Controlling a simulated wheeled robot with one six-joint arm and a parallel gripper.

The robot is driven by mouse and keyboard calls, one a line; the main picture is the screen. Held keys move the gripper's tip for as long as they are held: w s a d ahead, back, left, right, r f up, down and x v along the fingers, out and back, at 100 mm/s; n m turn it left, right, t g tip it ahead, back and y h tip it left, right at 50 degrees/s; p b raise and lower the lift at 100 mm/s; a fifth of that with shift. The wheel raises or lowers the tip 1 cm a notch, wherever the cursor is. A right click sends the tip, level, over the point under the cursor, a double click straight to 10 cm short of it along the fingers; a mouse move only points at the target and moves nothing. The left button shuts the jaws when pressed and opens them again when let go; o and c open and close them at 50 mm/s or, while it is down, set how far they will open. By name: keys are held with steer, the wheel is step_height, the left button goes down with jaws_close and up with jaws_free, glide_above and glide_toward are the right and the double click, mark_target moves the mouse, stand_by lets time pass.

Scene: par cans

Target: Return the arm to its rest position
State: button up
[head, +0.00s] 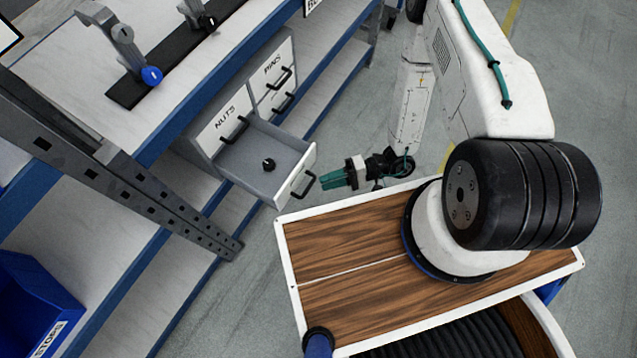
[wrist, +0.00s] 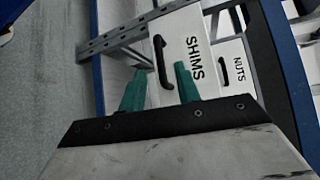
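My gripper (head: 323,182) has teal fingers and is low beside the wooden-topped cart, just right of an open drawer's front. The arm is folded downward at the right of the head view, not stretched over the drawers. The open drawer (head: 245,172), under the NUTS drawer (head: 222,112), has a black handle and holds a small dark round part (head: 268,164). Its front reads SHIMS in the wrist view (wrist: 205,85). The fingertips look clear of the handle (wrist: 160,62).
The drawer unit sits under a workbench (head: 60,70) with blue edging. A grey perforated post (head: 130,180) and lower shelves are at the left, with a blue bin (head: 30,300) at bottom left. Grey floor (head: 340,120) lies open beyond the gripper.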

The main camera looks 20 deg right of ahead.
steer(key=shift+d+r, duration=0.1)
steer(key=shift+d, duration=0.45)
